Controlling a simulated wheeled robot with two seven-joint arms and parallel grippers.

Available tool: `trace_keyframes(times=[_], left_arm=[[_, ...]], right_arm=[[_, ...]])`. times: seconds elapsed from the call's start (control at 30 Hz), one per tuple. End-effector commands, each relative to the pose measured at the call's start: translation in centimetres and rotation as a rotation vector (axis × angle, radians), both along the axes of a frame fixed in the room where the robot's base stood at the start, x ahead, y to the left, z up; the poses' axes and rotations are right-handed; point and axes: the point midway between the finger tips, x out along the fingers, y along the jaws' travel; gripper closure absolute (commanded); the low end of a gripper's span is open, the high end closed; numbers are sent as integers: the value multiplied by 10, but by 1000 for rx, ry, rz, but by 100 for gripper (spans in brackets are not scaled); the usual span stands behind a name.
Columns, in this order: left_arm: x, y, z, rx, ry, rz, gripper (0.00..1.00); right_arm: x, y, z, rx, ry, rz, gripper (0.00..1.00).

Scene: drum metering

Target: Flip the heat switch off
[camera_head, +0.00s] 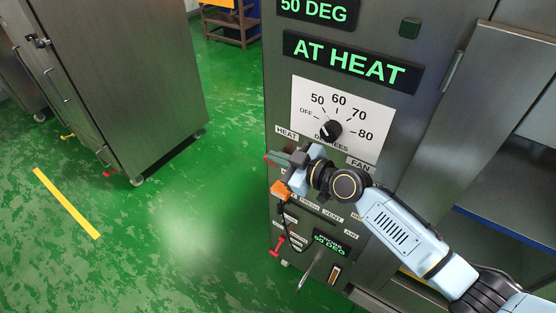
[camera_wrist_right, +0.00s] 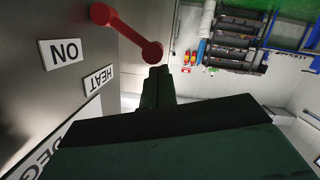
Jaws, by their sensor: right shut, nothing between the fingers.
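The heat switch is a red lever with a round knob end (camera_wrist_right: 128,35) on the metal panel in the right wrist view. The ON label (camera_wrist_right: 64,52) and the HEAT label (camera_wrist_right: 99,78) are beside it. In the head view only a bit of red lever (camera_head: 268,159) shows past my fingers, below the HEAT label (camera_head: 287,134). My right gripper (camera_head: 284,159) is shut and empty at the panel's left edge. Its fingertips (camera_wrist_right: 158,74) are close to the knob; I cannot tell whether they touch. My left gripper is not in view.
The dial (camera_head: 330,130) is above and right of my gripper, under the lit AT HEAT display (camera_head: 352,63). An orange piece (camera_head: 281,190) with a dark cable and another red lever (camera_head: 277,247) are below. Green floor (camera_head: 200,220) is open left of the panel.

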Motion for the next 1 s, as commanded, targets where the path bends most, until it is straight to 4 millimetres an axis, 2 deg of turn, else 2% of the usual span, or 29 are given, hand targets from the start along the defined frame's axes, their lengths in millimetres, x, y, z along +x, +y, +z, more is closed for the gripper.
trace_keyframes(times=[0.13,1.0], left_arm=[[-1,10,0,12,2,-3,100],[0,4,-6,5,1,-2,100]], right_arm=[[0,0,0,0,0,0,100],[-6,-3,-9,-68,-92,-13,100]])
